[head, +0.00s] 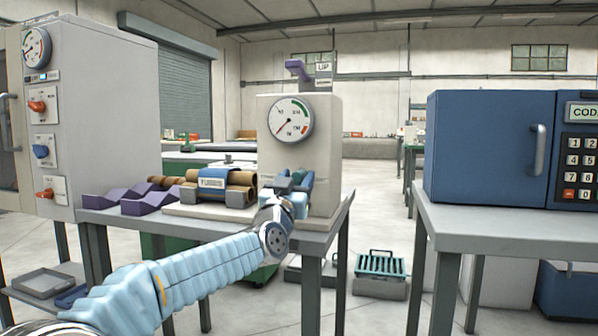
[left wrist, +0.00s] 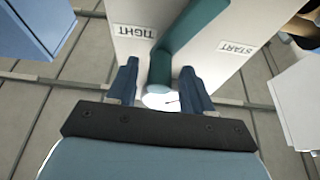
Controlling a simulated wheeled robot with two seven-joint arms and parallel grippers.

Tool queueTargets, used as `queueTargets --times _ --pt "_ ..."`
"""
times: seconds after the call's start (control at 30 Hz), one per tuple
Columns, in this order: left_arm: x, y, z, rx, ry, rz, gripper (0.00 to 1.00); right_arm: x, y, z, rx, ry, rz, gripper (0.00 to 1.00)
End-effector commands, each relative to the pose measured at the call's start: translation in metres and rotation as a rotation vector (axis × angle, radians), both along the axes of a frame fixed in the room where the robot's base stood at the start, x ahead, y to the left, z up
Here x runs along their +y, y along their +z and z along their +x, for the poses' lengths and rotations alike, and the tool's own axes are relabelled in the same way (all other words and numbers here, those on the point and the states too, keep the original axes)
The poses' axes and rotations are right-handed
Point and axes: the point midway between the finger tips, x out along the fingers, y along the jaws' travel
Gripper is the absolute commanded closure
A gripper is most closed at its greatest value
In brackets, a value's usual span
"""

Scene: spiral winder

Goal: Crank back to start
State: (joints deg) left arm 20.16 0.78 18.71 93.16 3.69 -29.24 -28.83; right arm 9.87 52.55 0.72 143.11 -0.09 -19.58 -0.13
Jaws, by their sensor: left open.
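The spiral winder is a beige cabinet (head: 265,160) on a grey table in the head view, with a round gauge (head: 290,118) whose needle points to the lower left. My left gripper (head: 293,180) is at the cabinet's lower front and hides most of the crank there. In the left wrist view, the teal crank (left wrist: 162,62) comes down between the two open blue fingers of my left gripper (left wrist: 160,88). Whether they touch it I cannot tell. A TIGHT label (left wrist: 136,31) is left of the crank and a START label (left wrist: 236,48) is to the right. My right gripper is not in view.
A grey control cabinet (head: 110,110) stands at the left, and a blue keypad cabinet (head: 490,150) on a table at the right. A floor gap separates the tables.

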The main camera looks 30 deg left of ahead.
Motion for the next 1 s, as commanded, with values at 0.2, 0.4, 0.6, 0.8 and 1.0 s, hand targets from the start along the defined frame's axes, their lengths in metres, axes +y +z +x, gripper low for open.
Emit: queueTargets --times 0.2,0.4,0.6,0.8,1.0 --pt "0.003 0.007 0.016 0.001 -0.001 -0.001 0.49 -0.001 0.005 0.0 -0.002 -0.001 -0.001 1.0" --pt "0.003 0.007 0.017 0.0 -0.001 0.0 0.49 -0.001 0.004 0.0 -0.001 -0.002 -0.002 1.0" --pt "0.003 0.007 0.017 0.0 -0.001 0.0 0.69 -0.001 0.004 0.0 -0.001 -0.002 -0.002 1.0" --pt "0.003 0.007 0.017 0.0 -0.001 0.0 0.99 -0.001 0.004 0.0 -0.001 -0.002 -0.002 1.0" --pt "0.003 0.007 0.017 0.0 -0.001 -0.001 1.0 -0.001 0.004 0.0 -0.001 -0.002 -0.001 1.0"
